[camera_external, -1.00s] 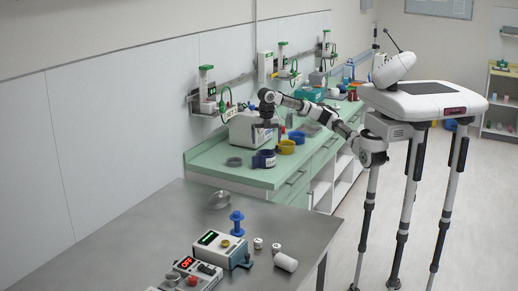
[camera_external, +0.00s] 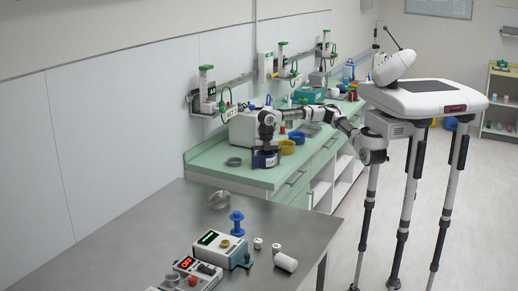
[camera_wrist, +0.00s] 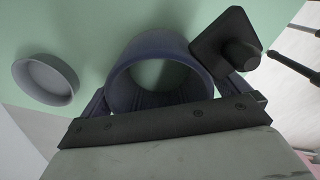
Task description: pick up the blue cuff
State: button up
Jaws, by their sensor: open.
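In the wrist view the cuff (camera_wrist: 163,101) shows as a round, open-topped ring just beyond the dark bar of my gripper. My gripper (camera_external: 266,146) points down directly above the cuff, very close to it. Its jaws are open with nothing held. Whether the fingers touch the cuff is not clear. A black square piece with a knob (camera_wrist: 229,40) shows beside the cuff; I cannot tell whether it is attached.
A shallow grey dish (camera_external: 234,161) lies left of the cuff; it also shows in the wrist view (camera_wrist: 46,79). A yellow container (camera_external: 288,147) stands behind to the right. A white box (camera_external: 241,131) stands close behind. The grey table (camera_external: 150,215) in front holds devices.

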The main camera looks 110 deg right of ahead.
jog(key=c, duration=0.9)
jog(key=shift+r, duration=0.1)
